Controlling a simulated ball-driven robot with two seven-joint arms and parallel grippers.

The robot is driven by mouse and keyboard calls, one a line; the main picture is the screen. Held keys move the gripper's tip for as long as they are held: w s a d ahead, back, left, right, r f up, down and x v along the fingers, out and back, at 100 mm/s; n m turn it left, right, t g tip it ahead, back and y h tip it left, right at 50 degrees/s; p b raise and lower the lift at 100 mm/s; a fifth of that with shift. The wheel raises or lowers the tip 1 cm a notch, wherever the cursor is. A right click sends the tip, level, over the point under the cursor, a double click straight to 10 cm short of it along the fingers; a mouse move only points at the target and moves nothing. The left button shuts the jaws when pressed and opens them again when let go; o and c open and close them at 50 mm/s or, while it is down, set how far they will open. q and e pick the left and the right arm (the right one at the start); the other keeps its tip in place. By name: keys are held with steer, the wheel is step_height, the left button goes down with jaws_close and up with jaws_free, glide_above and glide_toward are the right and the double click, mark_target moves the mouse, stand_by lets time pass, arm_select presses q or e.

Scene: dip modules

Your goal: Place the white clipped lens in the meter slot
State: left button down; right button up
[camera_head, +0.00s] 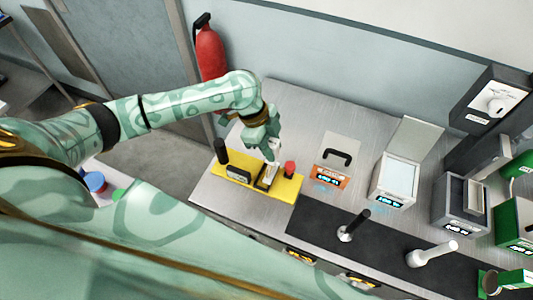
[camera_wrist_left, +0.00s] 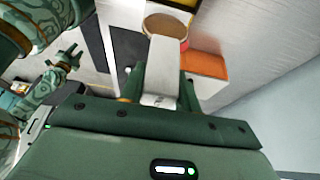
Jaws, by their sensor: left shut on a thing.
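My left gripper (camera_head: 273,148) is shut on the white clipped lens (camera_head: 278,151), above the yellow base. In the left wrist view the lens's white clip (camera_wrist_left: 162,68) stands between the fingers, with a round, pale-rimmed shape at its far end. The meter slot appears to be the dark-framed upright holder (camera_head: 267,176) on the yellow base (camera_head: 288,190), just below the gripper. I cannot tell whether lens and holder touch. My right gripper (camera_wrist_left: 68,58) shows small at the left of the left wrist view, fingers apart and empty.
A black post (camera_head: 221,150) and a red knob (camera_head: 290,168) flank the holder on the base. An orange-fronted device (camera_head: 330,176), a white device (camera_head: 394,181) and grey and green machines stand to the right. A dark mat (camera_head: 375,245) lies in front.

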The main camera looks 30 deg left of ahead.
arm_select(q)
steer(key=shift+w+a+f, duration=0.25)
steer(key=shift+a+f, duration=0.3)
steer(key=shift+f, duration=0.25)
steer(key=f, duration=0.4)
steer(key=shift+w+a, duration=0.1)
steer(key=shift+a, duration=0.3)
arm_select(e)
steer(key=shift+w+a+f, duration=0.2)
steer(key=shift+w+f, duration=0.2)
arm_select(q)
steer(key=shift+f+b, duration=0.1)
steer(key=shift+b, duration=0.25)
steer(key=c, duration=1)
jaws_free()
steer(key=p+v, duration=0.1)
steer(key=v, duration=1.1)
steer(key=shift+p, duration=0.35)
arm_select(e)
steer(key=shift+d+r, duration=0.15)
steer(key=shift+r, duration=0.65)
